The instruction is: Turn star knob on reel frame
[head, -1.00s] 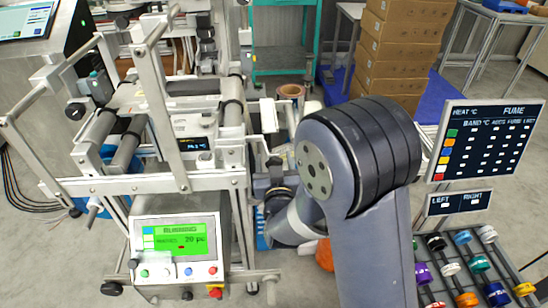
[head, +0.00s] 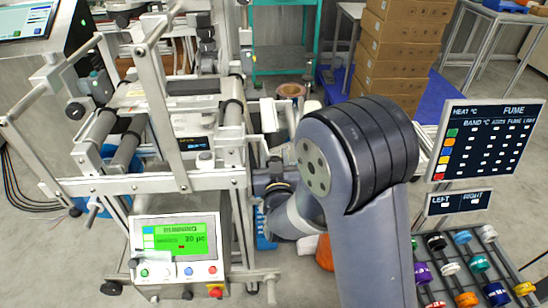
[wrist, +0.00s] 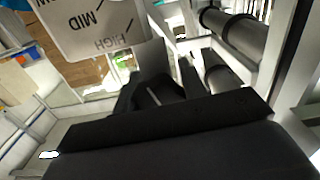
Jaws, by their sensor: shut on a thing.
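The reel frame (head: 150,187) is a light grey metal stand with rollers at the left of the head view. My arm reaches to its right side, and the arm and frame hide my gripper there. In the wrist view my dark gripper (wrist: 155,92) is shut on a dark thing beside the frame, which I take to be the star knob. The knob's shape is mostly hidden by the fingers and shadow. A pale plate (wrist: 95,28) marked MID and HIGH is just beyond the fingers. Dark rollers (wrist: 232,38) show at the upper right.
A control box (head: 178,250) with a green screen is on the frame's lower front. A sign board (head: 490,140) and a rack of coloured spools (head: 470,270) stand at the right. Stacked cartons (head: 400,50) and a teal cart (head: 285,45) are behind.

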